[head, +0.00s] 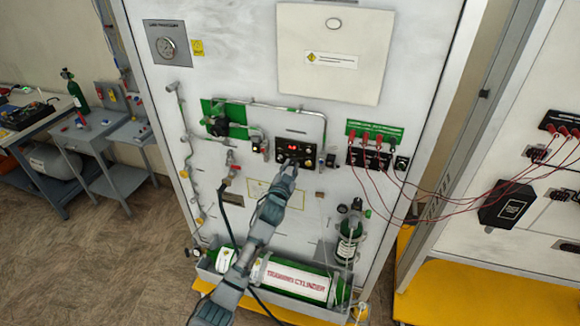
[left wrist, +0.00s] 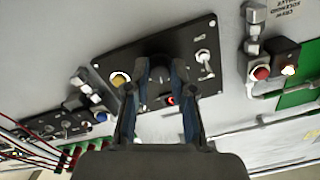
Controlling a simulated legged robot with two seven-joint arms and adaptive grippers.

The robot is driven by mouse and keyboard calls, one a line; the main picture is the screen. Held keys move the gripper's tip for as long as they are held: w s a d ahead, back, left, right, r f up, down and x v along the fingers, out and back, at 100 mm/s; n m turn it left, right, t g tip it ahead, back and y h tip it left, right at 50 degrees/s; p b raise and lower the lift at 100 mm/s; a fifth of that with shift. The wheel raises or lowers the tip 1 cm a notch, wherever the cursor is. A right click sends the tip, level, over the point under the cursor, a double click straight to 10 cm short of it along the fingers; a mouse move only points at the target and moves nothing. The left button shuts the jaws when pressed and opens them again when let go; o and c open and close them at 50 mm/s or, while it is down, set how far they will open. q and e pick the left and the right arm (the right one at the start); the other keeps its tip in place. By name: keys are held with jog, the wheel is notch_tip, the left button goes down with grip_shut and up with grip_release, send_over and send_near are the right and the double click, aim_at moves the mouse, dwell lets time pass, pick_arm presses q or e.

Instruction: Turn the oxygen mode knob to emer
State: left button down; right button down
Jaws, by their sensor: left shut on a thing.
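The black control panel (head: 295,152) with a lit red display sits in the middle of the white trainer board. My left gripper (head: 289,165) reaches up to its lower middle. In the left wrist view the same panel (left wrist: 110,62) appears tilted. A dark round knob (left wrist: 160,72) sits between the fingertips of my left gripper (left wrist: 162,66), which is shut on it. The fingers hide the knob's sides, and its pointer and labels cannot be read. In the head view the gripper covers the knob. My right gripper is in neither view.
The panel also carries a yellow button (left wrist: 120,79) and a toggle switch (left wrist: 203,57), close beside the fingers. Red cables (head: 400,185) hang from the terminal block (head: 372,148) at right. A green training cylinder (head: 296,280) lies below my arm.

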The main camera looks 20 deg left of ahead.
pick_arm(q)
jog(key=m, duration=0.1)
jog(key=m+p, duration=0.1)
jog(key=shift+r+m, duration=0.35)
jog(key=shift+m, duration=0.05)
jog(key=shift+m+p, duration=0.55)
jog(key=shift+m, duration=0.25)
jog(key=shift+f+m+p, duration=0.1)
jog(key=shift+m+p, duration=0.35)
jog(key=shift+m, duration=0.75)
jog(key=shift+m+p, duration=0.3)
jog(key=shift+m, duration=0.6)
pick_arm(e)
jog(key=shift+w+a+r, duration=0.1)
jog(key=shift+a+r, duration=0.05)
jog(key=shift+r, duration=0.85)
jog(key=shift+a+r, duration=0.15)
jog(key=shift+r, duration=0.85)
pick_arm(q)
jog(key=shift+f, duration=0.15)
jog(key=shift+d, duration=0.1)
